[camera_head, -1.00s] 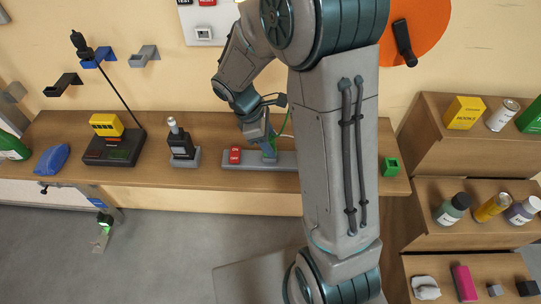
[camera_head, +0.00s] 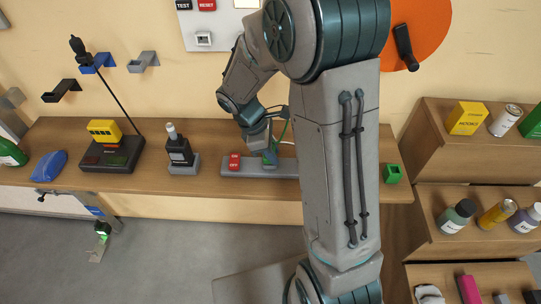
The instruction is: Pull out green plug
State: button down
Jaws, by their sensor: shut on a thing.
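A grey power strip (camera_head: 236,173) with a red switch (camera_head: 235,161) lies on the wooden shelf in the head view, left of my upright arm link. My gripper (camera_head: 270,160) points down over the strip, right of the red switch. It is shut on the green plug (camera_head: 271,152), of which only a little green shows at the fingers. A green cord (camera_head: 283,131) rises beside my wrist. Whether the plug still sits in the strip cannot be told. My arm hides the strip's right end.
A black bottle (camera_head: 180,151) on a grey stand and a yellow meter (camera_head: 104,131) on a black base with a tall rod stand to the left. A green cube (camera_head: 393,173) sits to the right. Stepped wooden shelves (camera_head: 440,150) with bottles and boxes are at far right.

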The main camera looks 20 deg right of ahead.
jog(key=shift+r+p, duration=0.55)
jog(key=shift+r, duration=0.1)
jog(key=shift+r+p, duration=3.5)
jog(key=shift+r, duration=0.7)
